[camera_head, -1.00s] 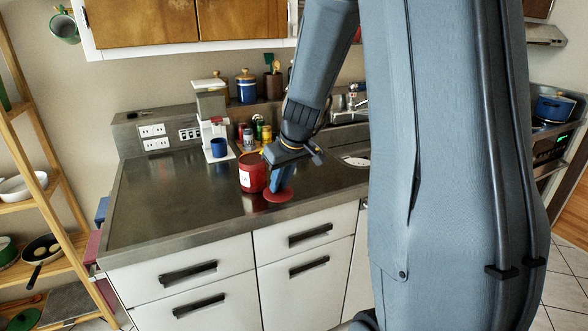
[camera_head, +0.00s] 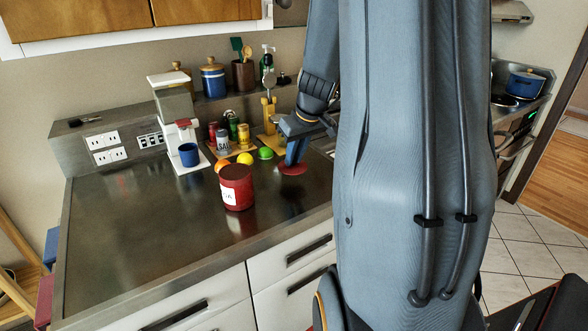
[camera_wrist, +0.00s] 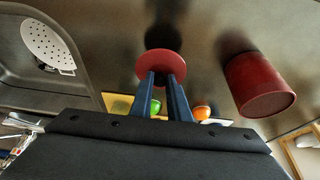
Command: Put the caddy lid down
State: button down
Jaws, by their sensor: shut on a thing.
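The caddy lid (camera_head: 293,168) is a flat red disc. My gripper (camera_head: 291,160) is shut on it from above and holds it low over the steel counter (camera_head: 150,230), right of the caddy. It also shows at the fingertips in the wrist view (camera_wrist: 161,67). A dark patch on the counter lies beside it there; I cannot tell whether the lid touches the counter. The red caddy (camera_head: 236,187), with a white label, stands upright on the counter, apart from the lid. The wrist view shows the caddy (camera_wrist: 260,90) at the right.
A blue mug (camera_head: 189,154) at a white coffee machine (camera_head: 174,105), an orange fruit (camera_head: 221,165), a yellow fruit (camera_head: 245,158) and a green fruit (camera_head: 265,153) stand behind the caddy. The sink (camera_wrist: 80,98) is at the wrist view's left. The counter's front left is clear.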

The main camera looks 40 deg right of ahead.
aim_at(295, 167)
jog(key=shift+f, duration=2.35)
jog(key=shift+f, duration=0.15)
jog(key=c, duration=1.7)
grip_release()
jog(key=shift+r, duration=0.25)
jog(key=b+v, duration=0.1)
jog(key=v, duration=1.1)
jog(key=shift+s, duration=0.1)
jog(key=shift+f, duration=0.1)
